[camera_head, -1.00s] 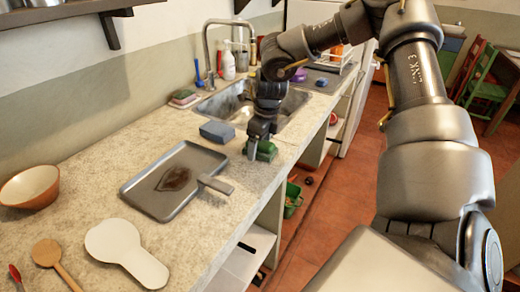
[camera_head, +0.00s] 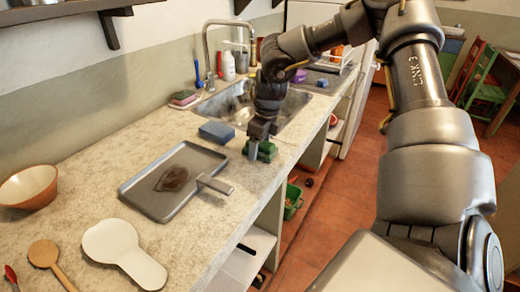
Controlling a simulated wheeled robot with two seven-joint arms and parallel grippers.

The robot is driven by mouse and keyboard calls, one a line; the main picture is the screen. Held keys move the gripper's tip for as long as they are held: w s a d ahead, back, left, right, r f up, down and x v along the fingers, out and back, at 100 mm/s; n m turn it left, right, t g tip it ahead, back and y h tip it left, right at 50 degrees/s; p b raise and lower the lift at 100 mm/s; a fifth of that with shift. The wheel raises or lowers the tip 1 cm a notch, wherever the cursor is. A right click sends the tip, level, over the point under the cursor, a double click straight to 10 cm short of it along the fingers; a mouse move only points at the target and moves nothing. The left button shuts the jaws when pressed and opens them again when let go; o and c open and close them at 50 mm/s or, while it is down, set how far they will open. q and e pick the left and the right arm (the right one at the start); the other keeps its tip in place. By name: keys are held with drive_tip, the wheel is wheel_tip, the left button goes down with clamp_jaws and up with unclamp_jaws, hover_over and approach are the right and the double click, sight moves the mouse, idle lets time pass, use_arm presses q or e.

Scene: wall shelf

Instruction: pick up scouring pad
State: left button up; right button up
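A green scouring pad (camera_head: 266,151) lies on the countertop just in front of the sink's near corner. My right gripper (camera_head: 258,145) points down at it from above. One finger shows against the near left part of the pad; the other finger is mostly hidden, so I cannot tell whether the fingers are closed on the pad. The pad appears to rest on the counter. My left gripper is not in view.
A blue sponge (camera_head: 216,132) and a grey pan (camera_head: 152,200) with a brown stain are left of the pad. The sink (camera_head: 222,106) is behind. A white spoon rest (camera_head: 112,240), wooden spoon (camera_head: 44,255) and bowl (camera_head: 28,187) are nearer. The counter edge drops off right.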

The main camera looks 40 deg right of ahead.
drive_tip(key=c, duration=0.7)
